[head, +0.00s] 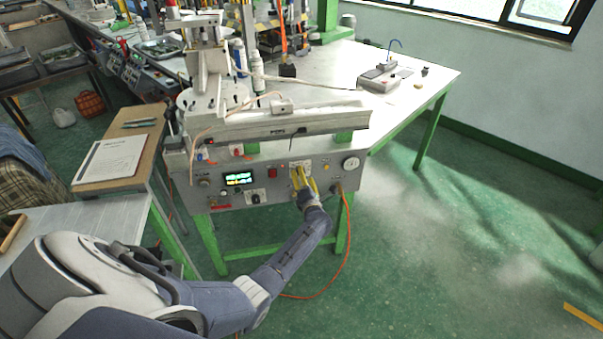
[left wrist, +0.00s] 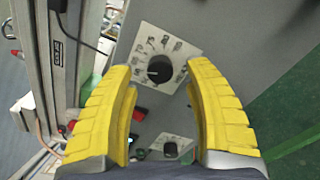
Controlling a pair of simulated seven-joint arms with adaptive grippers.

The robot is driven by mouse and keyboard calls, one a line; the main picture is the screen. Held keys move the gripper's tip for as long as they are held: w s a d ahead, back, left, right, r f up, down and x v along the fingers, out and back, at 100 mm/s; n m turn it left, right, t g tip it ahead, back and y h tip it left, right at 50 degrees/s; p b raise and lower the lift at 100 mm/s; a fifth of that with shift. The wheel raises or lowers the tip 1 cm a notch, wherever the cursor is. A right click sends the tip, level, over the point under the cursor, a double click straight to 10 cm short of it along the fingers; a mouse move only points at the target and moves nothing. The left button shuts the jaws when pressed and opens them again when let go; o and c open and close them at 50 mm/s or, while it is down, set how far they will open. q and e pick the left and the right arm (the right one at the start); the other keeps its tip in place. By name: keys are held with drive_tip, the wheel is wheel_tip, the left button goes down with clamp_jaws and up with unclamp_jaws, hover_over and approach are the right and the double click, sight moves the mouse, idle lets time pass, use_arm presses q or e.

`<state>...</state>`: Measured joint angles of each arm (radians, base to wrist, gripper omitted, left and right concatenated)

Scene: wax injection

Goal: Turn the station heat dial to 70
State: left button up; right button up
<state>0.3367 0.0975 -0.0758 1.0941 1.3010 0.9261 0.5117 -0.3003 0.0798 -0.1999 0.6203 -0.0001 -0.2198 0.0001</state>
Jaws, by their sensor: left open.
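The heat dial is a black knob (left wrist: 159,69) on a white square plate with printed numbers, on the grey front panel of the station (head: 225,195). In the left wrist view the knob lies between and a little beyond the yellow fingertips of my left gripper (left wrist: 162,85). The fingers are open, one on each side, and do not appear to touch the knob. The numbers are too blurred to read the setting for sure. In the head view my left gripper (head: 303,180) is at the panel and hides the knob; only the plate's top edge shows. My right gripper is not in view.
A second black knob (left wrist: 171,149) on a white plate shows lower in the left wrist view. The panel also carries a lit display (head: 239,179), a red switch (head: 272,173) and a round gauge (head: 351,163). An orange cable (head: 347,240) hangs to the floor.

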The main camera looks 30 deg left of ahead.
use_arm(q)
drive_tip(key=shift+x, duration=1.45)
clamp_jaws()
